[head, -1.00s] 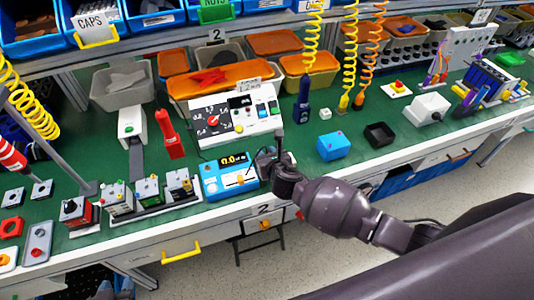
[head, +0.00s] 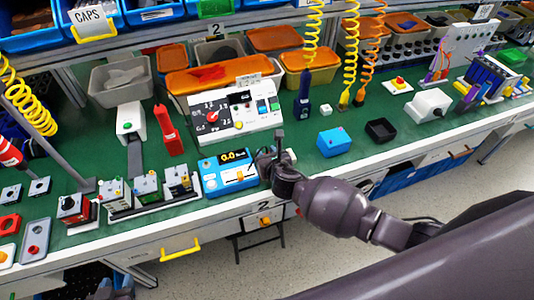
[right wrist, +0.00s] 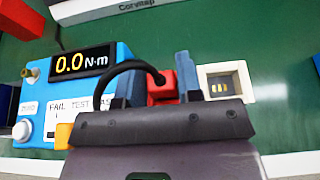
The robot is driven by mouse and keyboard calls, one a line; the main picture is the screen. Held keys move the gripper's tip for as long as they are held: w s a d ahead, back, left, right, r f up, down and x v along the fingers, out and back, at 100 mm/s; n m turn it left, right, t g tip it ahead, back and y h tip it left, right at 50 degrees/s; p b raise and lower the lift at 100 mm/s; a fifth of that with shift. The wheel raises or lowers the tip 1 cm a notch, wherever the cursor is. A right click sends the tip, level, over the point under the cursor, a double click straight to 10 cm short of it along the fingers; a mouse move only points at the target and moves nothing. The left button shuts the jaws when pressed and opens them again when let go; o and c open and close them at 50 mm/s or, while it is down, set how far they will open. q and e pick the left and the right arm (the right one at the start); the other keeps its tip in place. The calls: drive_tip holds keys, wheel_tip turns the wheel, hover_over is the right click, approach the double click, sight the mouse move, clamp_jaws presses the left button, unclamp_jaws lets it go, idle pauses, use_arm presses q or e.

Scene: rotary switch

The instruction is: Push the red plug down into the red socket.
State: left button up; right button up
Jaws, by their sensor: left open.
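The red plug (right wrist: 162,90) shows in the right wrist view with a black cable on its top. My right gripper (right wrist: 161,84) has one finger on each side of it and is shut on it. A red socket under the plug cannot be made out. Just to the right is a cream square socket (right wrist: 226,84) with gold contacts inside. In the head view my right gripper (head: 270,158) is at the bench's front edge, beside the blue torque tester (head: 228,172), and hides the plug. My left gripper (head: 116,291) is low at the left bottom edge, open, apart from the bench.
The tester's display reads 0.0 N·m. A white panel with a red dial (head: 236,110) stands behind. Small switch stands (head: 146,190) line the bench to the left.

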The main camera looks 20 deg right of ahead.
drive_tip(key=o, duration=0.4)
drive_tip(key=p+v, duration=0.1)
drive_tip(key=v, duration=0.9)
drive_tip(key=shift+s+r, duration=0.25)
drive_tip(key=shift+s, duration=0.1)
